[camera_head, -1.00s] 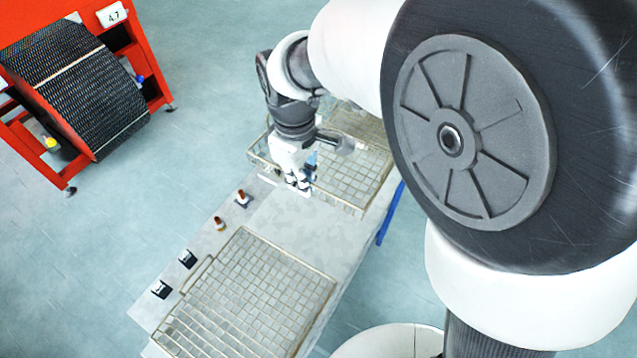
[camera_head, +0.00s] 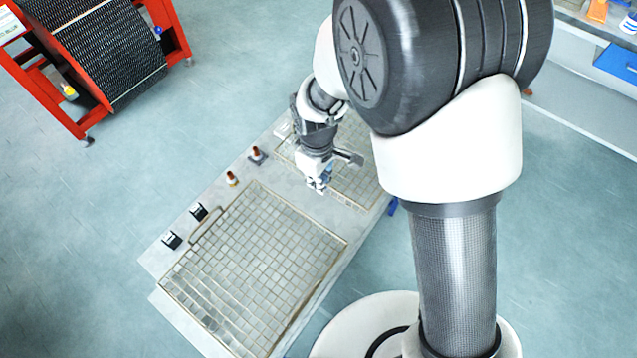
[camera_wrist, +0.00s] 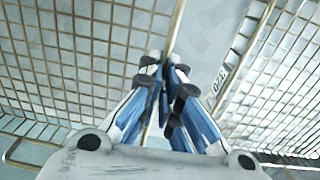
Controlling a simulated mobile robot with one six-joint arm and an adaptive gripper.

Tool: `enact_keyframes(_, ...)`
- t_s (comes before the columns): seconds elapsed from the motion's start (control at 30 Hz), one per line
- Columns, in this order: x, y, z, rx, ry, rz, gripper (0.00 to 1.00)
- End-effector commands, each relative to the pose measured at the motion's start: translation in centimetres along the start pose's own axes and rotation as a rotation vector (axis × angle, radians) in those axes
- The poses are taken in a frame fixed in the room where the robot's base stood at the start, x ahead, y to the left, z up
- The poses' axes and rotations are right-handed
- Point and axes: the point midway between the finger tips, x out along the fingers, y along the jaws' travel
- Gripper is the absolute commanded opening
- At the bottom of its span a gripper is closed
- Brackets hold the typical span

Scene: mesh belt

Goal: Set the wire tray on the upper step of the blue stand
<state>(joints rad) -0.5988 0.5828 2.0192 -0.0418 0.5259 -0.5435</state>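Two wire trays lie on the long grey top of the stand. The near wire tray (camera_head: 255,262) is a wide flat mesh with a raised handle on its left side. The far wire tray (camera_head: 358,186) is partly hidden behind my arm. My gripper (camera_head: 319,186) points down at the far tray's near edge. In the wrist view my gripper (camera_wrist: 166,68) has its fingertips close together over a tray rim, with mesh to the left and right and a grey strip between. Whether the fingers clasp the rim is unclear. Little blue of the stand (camera_head: 392,206) shows.
Small black clips (camera_head: 172,240) and brown-topped pegs (camera_head: 232,179) line the stand's left edge. A red machine with a black mesh belt (camera_head: 110,50) stands at the upper left. A bench (camera_head: 590,115) is at the upper right. Floor on the left is clear.

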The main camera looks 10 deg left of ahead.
Motion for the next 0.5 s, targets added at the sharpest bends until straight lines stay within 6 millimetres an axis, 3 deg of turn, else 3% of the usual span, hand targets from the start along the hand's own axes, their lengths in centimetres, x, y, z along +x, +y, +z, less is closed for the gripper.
enact_keyframes(0.13, 2.2, -0.1, 0.0, 0.000, 0.000, 0.000, 0.00)
enact_keyframes(0.5, 2.6, 0.0, 0.0, 0.000, 0.001, 0.001, 0.00)
